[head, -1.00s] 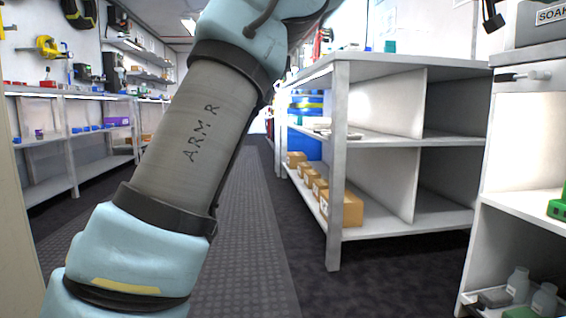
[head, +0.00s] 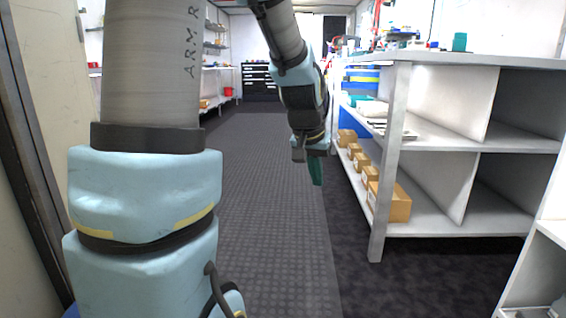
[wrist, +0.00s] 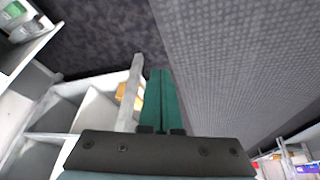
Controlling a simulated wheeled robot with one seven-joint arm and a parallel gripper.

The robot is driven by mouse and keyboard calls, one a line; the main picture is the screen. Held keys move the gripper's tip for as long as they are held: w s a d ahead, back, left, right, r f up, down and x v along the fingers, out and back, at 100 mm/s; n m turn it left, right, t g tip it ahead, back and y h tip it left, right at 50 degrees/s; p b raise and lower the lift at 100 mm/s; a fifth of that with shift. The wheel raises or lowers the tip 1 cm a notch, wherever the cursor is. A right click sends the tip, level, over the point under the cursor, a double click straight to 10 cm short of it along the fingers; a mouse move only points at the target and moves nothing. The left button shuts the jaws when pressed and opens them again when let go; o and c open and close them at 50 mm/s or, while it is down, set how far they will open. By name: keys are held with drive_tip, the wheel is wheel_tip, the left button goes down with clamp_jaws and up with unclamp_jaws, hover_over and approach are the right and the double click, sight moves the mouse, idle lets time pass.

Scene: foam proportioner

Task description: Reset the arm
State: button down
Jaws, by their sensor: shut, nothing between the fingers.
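My arm stands upright at the left of the head view and bends over at the top, so its end hangs down over the aisle. My gripper (head: 316,172) points down at the end of it, with green fingers, just left of the shelf unit in the picture. In the wrist view the two green fingers (wrist: 159,95) lie side by side, closed together with nothing between them. Part of the gripper is hidden by its own mount in the head view.
A grey shelf unit (head: 398,130) with cardboard boxes (head: 390,202) on its lower shelf stands right of the gripper. The dark floor aisle (head: 255,190) is clear. A dark drawer cabinet (head: 260,82) stands at the far end. A pale panel (head: 35,130) is close at the left.

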drive_tip(key=s+a+f+n+g+y+p, duration=0.15)
drive_tip(key=s+a+n+p, duration=0.3)
drive_tip(key=s+a, duration=0.9)
wheel_tip(320, 180, up, 36)
drive_tip(key=w+a+p, duration=0.1)
drive_tip(key=p, duration=3.5)
drive_tip(key=shift+w+a+r+g+y+p, duration=0.2)
drive_tip(key=shift+a+g+y+p, duration=0.15)
drive_tip(key=shift+g+p, duration=0.1)
drive_tip(key=c, duration=1.6)
unclamp_jaws()
drive_tip(key=shift+f+m, duration=0.1)
drive_tip(key=shift+m, duration=0.15)
